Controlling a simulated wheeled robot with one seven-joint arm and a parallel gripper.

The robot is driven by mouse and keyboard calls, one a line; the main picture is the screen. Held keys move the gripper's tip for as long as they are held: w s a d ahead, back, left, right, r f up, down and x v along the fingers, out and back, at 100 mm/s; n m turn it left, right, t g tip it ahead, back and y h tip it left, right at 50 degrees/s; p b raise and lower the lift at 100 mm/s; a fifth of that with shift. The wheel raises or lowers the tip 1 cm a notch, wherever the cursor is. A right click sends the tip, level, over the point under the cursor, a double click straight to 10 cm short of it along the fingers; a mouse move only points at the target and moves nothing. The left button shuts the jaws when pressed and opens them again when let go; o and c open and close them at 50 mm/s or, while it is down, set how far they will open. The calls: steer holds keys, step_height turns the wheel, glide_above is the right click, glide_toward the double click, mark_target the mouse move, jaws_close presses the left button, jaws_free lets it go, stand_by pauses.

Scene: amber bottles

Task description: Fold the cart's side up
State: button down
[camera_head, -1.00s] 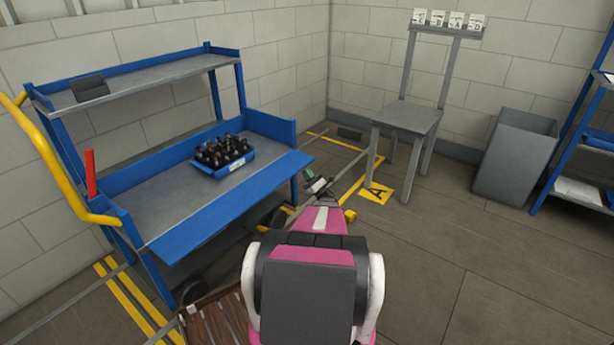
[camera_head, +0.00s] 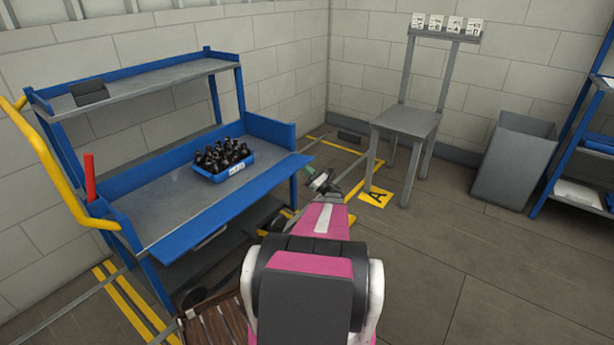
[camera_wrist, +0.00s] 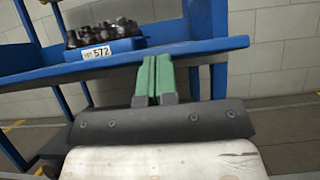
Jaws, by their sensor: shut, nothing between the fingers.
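The blue cart (camera_head: 122,174) stands at the left. Its long blue side panel (camera_head: 235,208) runs along the front edge of the lower deck and slopes outward, lowered rather than upright. In the wrist view the panel (camera_wrist: 200,48) crosses the upper part as a blue band. My gripper (camera_head: 319,180) is just off the panel's right end in the head view. In the wrist view its green fingers (camera_wrist: 153,62) are together and empty, their tips at the panel's lower edge. I cannot tell whether they touch it.
A blue crate of dark bottles (camera_head: 224,163) sits on the lower deck, labelled 572 in the wrist view. A red post (camera_head: 90,178) and yellow handle (camera_head: 48,160) are at the cart's left.

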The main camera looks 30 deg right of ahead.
steer(key=w+r+g+h, duration=0.1)
steer(key=r+g, duration=0.1)
steer(key=r, duration=0.1)
steer(key=w+a+r+g+h, duration=0.1)
steer(key=w+r+g, duration=0.1)
steer(key=r+g, duration=0.1)
steer(key=w+r+g+h, duration=0.1)
steer(key=r+g, duration=0.2)
steer(key=r, duration=0.2)
steer(key=shift+w+a+r, duration=0.1)
steer(key=shift+w+a, duration=0.1)
steer(key=shift+a, duration=0.15)
steer(key=w+a+r+g, duration=0.2)
steer(key=w+r, duration=0.2)
steer(key=w, duration=0.3)
steer(key=shift+a+h, duration=0.3)
steer(key=shift+w, duration=0.15)
